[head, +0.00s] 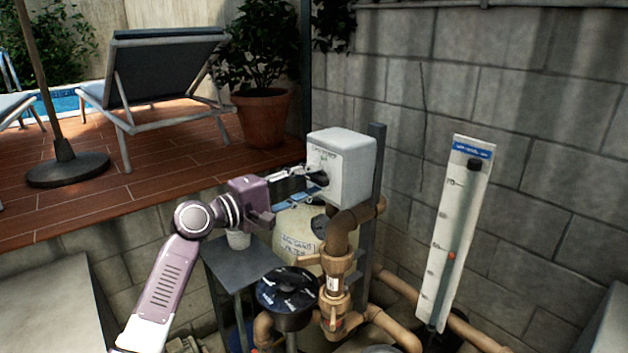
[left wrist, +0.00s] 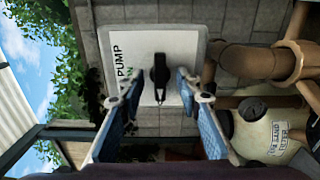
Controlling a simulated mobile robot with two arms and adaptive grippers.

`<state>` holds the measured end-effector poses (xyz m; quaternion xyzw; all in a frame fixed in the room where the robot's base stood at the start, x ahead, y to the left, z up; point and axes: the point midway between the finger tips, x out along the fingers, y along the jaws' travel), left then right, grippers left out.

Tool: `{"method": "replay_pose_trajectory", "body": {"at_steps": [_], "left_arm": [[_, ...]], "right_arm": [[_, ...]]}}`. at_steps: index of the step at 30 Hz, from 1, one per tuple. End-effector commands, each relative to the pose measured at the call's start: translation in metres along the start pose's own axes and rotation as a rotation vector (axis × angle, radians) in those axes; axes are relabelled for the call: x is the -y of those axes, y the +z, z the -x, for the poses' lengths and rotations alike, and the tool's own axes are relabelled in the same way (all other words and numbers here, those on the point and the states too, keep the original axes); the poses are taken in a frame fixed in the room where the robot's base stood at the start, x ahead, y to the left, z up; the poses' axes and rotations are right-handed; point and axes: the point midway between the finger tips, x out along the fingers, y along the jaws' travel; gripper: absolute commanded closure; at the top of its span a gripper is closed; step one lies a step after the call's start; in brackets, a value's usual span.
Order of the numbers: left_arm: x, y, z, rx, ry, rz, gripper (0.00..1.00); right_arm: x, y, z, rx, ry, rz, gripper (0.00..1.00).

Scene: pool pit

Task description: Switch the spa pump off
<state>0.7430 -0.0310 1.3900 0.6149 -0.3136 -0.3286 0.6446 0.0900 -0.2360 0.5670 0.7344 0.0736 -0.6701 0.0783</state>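The spa pump switch box (head: 352,168) is light grey and mounted on a post by the block wall. Its black knob (head: 318,179) is on the front face. In the left wrist view the box (left wrist: 194,42) carries a white label reading "PUMP", partly covered by a finger. The knob (left wrist: 160,72) appears there with its bar along the picture's vertical. My left gripper (head: 304,174) is at the box front, close to the knob. In the left wrist view its blue-padded fingers (left wrist: 160,95) are apart, one each side of the knob; contact cannot be told. My right gripper is out of view.
Brown pipes and a valve (head: 336,283) stand below the box, beside a cream sand filter (head: 297,232). A white level gauge (head: 462,230) is at the right.

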Motion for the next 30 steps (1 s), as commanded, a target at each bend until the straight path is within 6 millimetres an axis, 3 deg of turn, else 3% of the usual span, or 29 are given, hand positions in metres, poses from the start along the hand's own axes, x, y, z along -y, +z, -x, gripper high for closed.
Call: {"method": "replay_pose_trajectory", "body": {"at_steps": [15, 26, 29, 30], "left_arm": [[0.001, -0.001, 0.065, -0.001, -0.002, -0.001, 0.68], [0.002, -0.001, 0.069, -0.002, -0.002, 0.0, 0.68], [0.019, -0.007, 0.068, -0.02, -0.018, 0.003, 0.68], [0.034, -0.013, 0.068, -0.035, -0.032, 0.002, 0.68]], "right_arm": [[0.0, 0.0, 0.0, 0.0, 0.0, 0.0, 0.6], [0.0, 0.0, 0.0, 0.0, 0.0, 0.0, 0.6], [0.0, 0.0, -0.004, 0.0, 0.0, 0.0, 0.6], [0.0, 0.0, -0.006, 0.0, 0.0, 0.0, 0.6]]}}
